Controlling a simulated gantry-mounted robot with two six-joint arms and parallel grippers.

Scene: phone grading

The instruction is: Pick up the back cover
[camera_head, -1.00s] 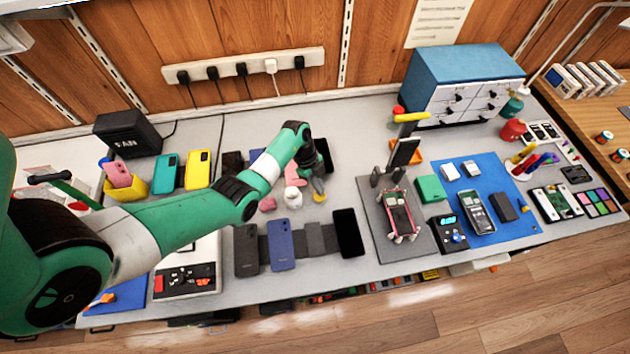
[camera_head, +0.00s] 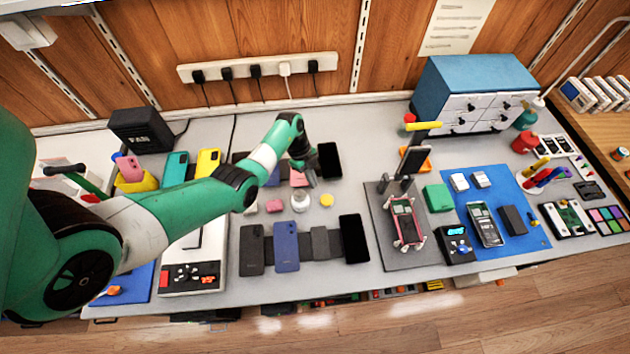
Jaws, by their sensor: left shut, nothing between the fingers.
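Several flat phone parts lie in a row on a dark strip at the front of the bench: a dark grey back panel (camera_head: 252,249), a blue back panel (camera_head: 286,247), a small dark grey piece (camera_head: 320,242) and a black slab (camera_head: 354,239). I cannot tell which one is the back cover meant. My left gripper (camera_head: 309,178) is shut and empty, pointing down behind this row. It is close to a black slab (camera_head: 329,160) in the back row and partly hides a pink piece (camera_head: 298,179). My right gripper is not in view.
A white round item (camera_head: 301,202) and a yellow disc (camera_head: 326,200) sit just in front of the gripper. A phone frame in a stand (camera_head: 405,222) is on a grey mat to the right. A blue mat (camera_head: 537,234) with tools lies beyond it.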

